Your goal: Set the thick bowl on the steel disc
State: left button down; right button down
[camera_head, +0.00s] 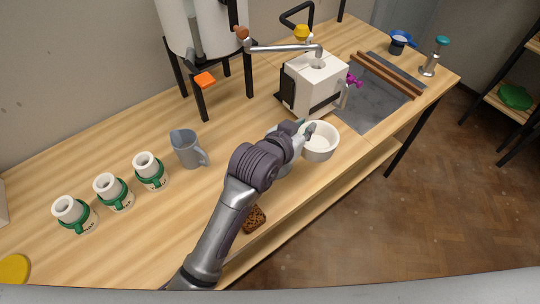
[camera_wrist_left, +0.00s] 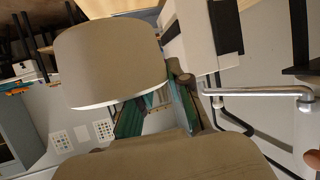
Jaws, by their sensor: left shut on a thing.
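The thick bowl (camera_head: 321,155) is white and round. In the head view it is upright near the table's front edge, in front of the white machine. My left gripper (camera_head: 306,134) is shut on its left rim and wall. I cannot tell whether the bowl's base touches the table. In the wrist view, large beige surfaces fill much of the picture around the greenish fingers (camera_wrist_left: 158,112); I cannot tell which part of them is the bowl. I cannot pick out a steel disc in either view. My right gripper is not in view.
The white machine (camera_head: 314,82) with a long lever (camera_head: 283,48) stands just behind the bowl. A grey slab (camera_head: 372,108) lies to its right, with brown bars (camera_head: 388,75). A pitcher (camera_head: 186,148), green-banded cups (camera_head: 112,190) and a brown block (camera_head: 254,218) stand or lie left.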

pick_arm(q)
jog(key=w+a+f, duration=0.1)
jog(key=a+f, duration=0.1)
jog(key=a, duration=0.1)
jog(key=w+a+f, duration=0.1)
jog(key=a+f, duration=0.1)
jog(key=a, duration=0.2)
jog(key=w+a+f+p, duration=0.1)
jog(key=w+a+f, duration=0.1)
jog(key=a, duration=0.1)
jog(key=shift+a+f, duration=0.3)
jog(key=shift+f, duration=2.1)
jog(key=shift+f, duration=0.1)
jog(key=c, duration=1.1)
grip_release()
